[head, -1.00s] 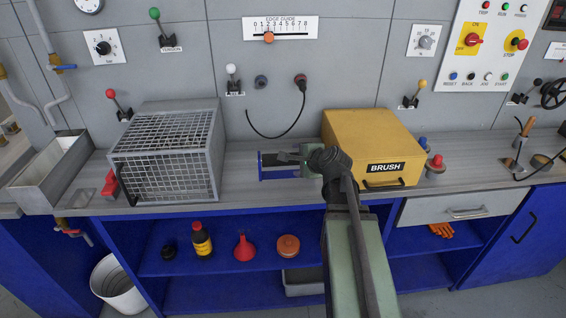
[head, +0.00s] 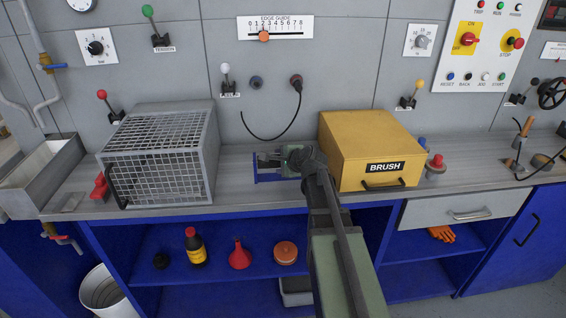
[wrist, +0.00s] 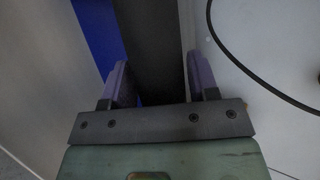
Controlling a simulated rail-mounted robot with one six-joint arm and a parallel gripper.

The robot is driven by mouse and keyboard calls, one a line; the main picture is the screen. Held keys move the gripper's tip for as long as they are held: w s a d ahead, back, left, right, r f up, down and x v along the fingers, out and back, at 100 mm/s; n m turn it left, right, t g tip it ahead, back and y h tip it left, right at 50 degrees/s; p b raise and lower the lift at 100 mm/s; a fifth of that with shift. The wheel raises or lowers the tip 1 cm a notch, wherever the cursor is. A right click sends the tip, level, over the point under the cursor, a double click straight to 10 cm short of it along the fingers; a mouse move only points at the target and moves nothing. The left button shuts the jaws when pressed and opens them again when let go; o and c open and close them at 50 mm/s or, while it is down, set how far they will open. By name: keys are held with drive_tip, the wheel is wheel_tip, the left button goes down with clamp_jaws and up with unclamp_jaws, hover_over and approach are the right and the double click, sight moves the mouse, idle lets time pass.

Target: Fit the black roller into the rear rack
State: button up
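My gripper (head: 273,158) is low over the middle of the bench, between the wire cage and the yellow box. In the wrist view its two purplish fingers (wrist: 161,85) are on either side of a dark bar, which looks like the black roller (wrist: 150,40). The bar fills the gap between them and runs to the top of the picture. A blue rack (head: 268,179) stands on the bench at my gripper, partly hidden by it. I cannot tell whether the roller touches the rack.
A wire cage (head: 163,160) stands to the left and a yellow BRUSH box (head: 365,145) close to the right. A black cable (head: 270,138) hangs on the wall behind. A red-topped item (head: 436,163) is right of the box. Bare bench (head: 232,175) lies left of the rack.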

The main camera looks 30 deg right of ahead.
drive_tip(key=c, duration=0.7)
drive_tip(key=shift+c, duration=0.2)
wheel_tip(320, 180, up, 20)
drive_tip(key=p, duration=2)
